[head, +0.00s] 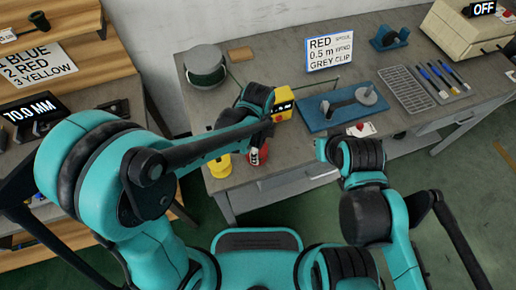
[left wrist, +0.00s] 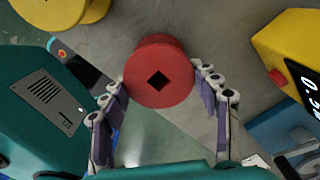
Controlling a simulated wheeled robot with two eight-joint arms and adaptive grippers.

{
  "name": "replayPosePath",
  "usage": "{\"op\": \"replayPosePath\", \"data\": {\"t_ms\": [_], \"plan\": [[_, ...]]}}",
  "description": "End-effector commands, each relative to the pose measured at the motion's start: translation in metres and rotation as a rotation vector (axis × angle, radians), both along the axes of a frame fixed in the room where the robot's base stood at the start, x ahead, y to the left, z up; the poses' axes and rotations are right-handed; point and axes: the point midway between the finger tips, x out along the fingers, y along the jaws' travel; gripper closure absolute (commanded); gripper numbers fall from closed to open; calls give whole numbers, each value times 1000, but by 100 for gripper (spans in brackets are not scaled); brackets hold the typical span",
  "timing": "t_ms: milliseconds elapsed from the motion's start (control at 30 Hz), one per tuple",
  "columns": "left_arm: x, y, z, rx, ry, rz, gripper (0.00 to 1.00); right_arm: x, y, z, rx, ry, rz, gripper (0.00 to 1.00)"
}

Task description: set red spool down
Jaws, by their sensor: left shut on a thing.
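The red spool (left wrist: 160,82) shows in the left wrist view with a square hole in its end face. My left gripper (left wrist: 163,92) has its fingers on both sides of it and is shut on it. In the head view the red spool (head: 257,184) is partly hidden under my left gripper (head: 258,153), at the table's front edge. I cannot tell whether it touches the table (head: 297,160). My right gripper (head: 322,150) is by the front edge, right of the spool; its fingers are not clear.
A yellow spool (head: 219,167) stands just left of the red one. A yellow device (head: 283,108) and a blue fixture (head: 340,110) are behind. A sign (head: 331,54) reads red spool, 0.5 m, grey clip.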

Motion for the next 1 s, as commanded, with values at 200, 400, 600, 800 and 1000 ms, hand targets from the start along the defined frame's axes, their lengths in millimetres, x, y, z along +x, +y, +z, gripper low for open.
{"op": "replayPosePath", "data": {"t_ms": [200, 400, 600, 800, 1000], "plan": [[0, 0, -2, 0, 0, 0, 68, 0, 0, -2, 0, 0, 0, 100], [0, 0, -2, 0, 0, 0, 18, 0, 0, -2, 0, 0, 0, 100], [0, 0, -2, 0, 0, 0, 18, 0, 0, -1, 0, 0, 0, 100], [0, 0, 15, 0, 0, 0, 18, 0, 0, 8, 0, 0, 0, 100], [0, 0, 60, 0, 0, 0, 18, 0, 0, 27, 0, 0, 0, 100]]}}
